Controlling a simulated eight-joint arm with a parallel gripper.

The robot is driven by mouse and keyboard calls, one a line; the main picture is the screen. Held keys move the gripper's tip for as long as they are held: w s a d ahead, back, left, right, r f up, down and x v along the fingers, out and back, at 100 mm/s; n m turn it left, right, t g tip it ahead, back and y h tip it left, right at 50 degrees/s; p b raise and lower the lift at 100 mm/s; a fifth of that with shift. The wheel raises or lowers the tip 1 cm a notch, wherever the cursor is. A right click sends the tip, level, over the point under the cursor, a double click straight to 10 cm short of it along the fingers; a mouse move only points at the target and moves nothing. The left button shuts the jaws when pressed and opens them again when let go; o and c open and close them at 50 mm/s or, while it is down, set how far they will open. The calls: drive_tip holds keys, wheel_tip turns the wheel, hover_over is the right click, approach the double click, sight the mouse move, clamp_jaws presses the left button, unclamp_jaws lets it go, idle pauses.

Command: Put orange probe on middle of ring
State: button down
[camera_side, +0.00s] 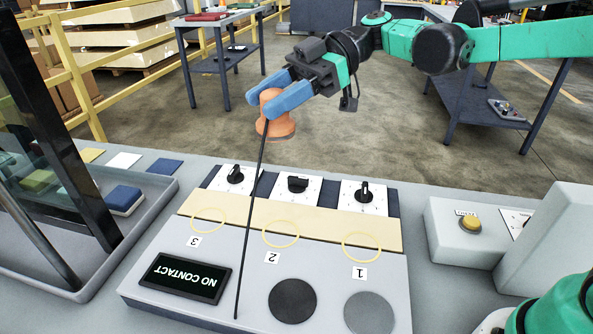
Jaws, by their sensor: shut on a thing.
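The orange probe (276,128) is a short round body with a wider lower end. My gripper (263,103) is shut on its upper part with blue fingers, and holds it in the air above the console (200,244). Three thin yellow rings lie on the console: one marked 3 (208,208), the middle one marked 2 (281,246), and one marked 1 (361,261). A dark display (186,277) reads "NO CONTACT".
A thin black line (250,220) runs from the probe down to the console front. Three black knobs (298,185) stand behind the rings. Black and grey discs (292,300) lie in front. A tray (160,187) is at left, a yellow button (470,224) at right.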

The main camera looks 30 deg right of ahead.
drive_tip(key=shift+r, duration=0.45)
drive_tip(key=w+a, duration=0.9)
wheel_tip(320, 180, down, 15)
drive_tip(key=shift+w+a+f, duration=0.1)
drive_tip(key=shift+f, duration=2)
drive_tip(key=shift+f, duration=0.1)
drive_tip(key=shift+c, duration=2)
unclamp_jaws()
